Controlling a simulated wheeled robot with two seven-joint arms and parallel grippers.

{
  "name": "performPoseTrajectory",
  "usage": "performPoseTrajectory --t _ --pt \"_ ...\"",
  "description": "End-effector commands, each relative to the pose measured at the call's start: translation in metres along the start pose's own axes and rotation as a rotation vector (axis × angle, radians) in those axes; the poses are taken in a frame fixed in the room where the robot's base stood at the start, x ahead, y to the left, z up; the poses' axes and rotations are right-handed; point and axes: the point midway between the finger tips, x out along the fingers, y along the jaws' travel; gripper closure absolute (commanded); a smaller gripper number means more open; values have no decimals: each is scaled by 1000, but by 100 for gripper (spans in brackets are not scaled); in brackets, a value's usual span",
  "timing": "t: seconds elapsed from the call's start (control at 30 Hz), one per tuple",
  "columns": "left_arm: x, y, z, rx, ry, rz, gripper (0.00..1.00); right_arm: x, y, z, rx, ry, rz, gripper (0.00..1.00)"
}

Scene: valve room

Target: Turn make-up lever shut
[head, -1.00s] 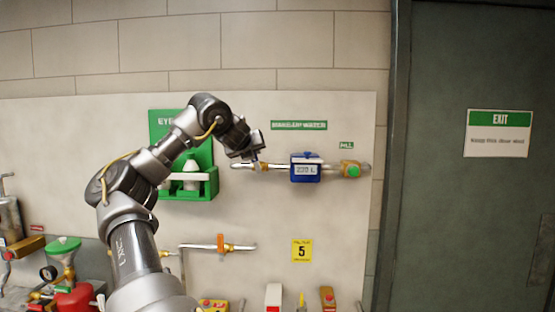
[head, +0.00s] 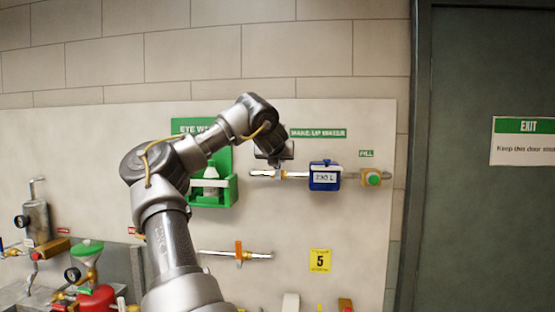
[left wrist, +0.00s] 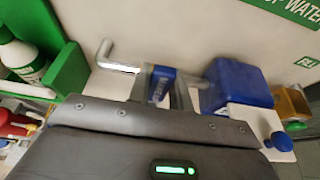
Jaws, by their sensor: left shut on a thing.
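The make-up water pipe (head: 262,173) runs level along the wall panel under the green make-up water sign (head: 318,133). A blue lever (left wrist: 161,84) on this pipe shows in the left wrist view, between my gripper's fingers. My left gripper (head: 274,154) is at the pipe, left of the blue meter (head: 325,176), and hides the lever in the head view. In the left wrist view my left gripper (left wrist: 163,90) is shut on the lever. The lever's exact angle is hard to tell. My right gripper is not in view.
A green eyewash holder with a white bottle (head: 211,188) is close left of the gripper. A green fill button (head: 373,178) is right of the meter. An orange-handled valve (head: 239,253) sits on a lower pipe. A dark door (head: 480,220) stands at the right.

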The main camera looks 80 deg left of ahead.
Motion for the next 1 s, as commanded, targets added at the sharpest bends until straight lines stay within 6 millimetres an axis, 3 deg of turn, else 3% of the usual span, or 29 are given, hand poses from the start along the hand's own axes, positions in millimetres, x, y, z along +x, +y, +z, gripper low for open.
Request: performPoseTrajectory --t 0.1,0.13,0.3,0.67,1.0 --pt "0 0 -1 5 2 2 100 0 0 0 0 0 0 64" --pt "0 0 -1 5 2 2 78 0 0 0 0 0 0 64" --pt "0 0 -1 4 2 1 57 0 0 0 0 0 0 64" --pt "-6 0 -1 3 -1 0 57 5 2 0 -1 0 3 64" --pt "-67 0 -4 5 -2 2 57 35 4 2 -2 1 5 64"
